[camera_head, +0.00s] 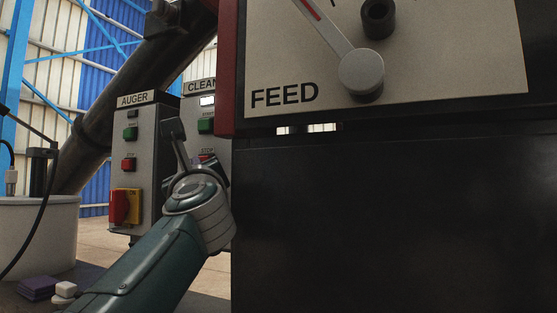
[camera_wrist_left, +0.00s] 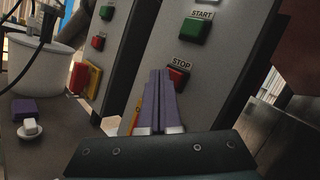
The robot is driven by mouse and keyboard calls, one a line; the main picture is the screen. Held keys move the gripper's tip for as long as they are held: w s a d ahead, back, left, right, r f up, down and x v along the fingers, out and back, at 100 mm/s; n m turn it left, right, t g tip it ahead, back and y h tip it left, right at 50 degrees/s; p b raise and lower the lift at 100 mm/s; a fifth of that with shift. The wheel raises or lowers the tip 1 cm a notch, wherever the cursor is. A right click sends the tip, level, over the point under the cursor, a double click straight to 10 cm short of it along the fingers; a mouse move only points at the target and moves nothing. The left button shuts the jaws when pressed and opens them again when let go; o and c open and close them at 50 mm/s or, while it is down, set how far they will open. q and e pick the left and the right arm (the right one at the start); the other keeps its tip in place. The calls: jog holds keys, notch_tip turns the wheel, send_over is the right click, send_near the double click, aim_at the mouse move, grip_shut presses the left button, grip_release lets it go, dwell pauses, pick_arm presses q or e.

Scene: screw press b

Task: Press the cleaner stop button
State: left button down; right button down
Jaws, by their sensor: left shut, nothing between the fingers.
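The cleaner box, labelled "CLEAN" with the rest cut off (camera_head: 201,86), stands behind my left arm in the head view. Its red stop button (camera_wrist_left: 178,76) shows in the left wrist view under a "STOP" label, below the green start button (camera_wrist_left: 195,30). My left gripper (camera_wrist_left: 160,74) is shut and empty. Its fingertips lie just left of the stop button in that view and cover part of its left edge. I cannot tell whether they touch. In the head view the gripper (camera_head: 205,166) hides most of the stop button. My right gripper is not in view.
The auger box (camera_head: 147,160) with its own buttons and yellow-red switch (camera_head: 125,207) stands to the left. A large dark cabinet with a "FEED" panel (camera_head: 430,70) fills the right. A white bucket (camera_head: 40,235) and purple block (camera_head: 38,288) are at lower left.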

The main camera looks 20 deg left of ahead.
pick_arm(q)
jog(key=shift+s, duration=0.5)
jog(key=s+p, duration=0.2)
jog(key=s, duration=0.1)
jog(key=s+p, duration=0.1)
jog(key=s, duration=0.1)
jog(key=shift+a+p, duration=0.25)
jog(key=shift+p, duration=0.15)
dwell(0.4)
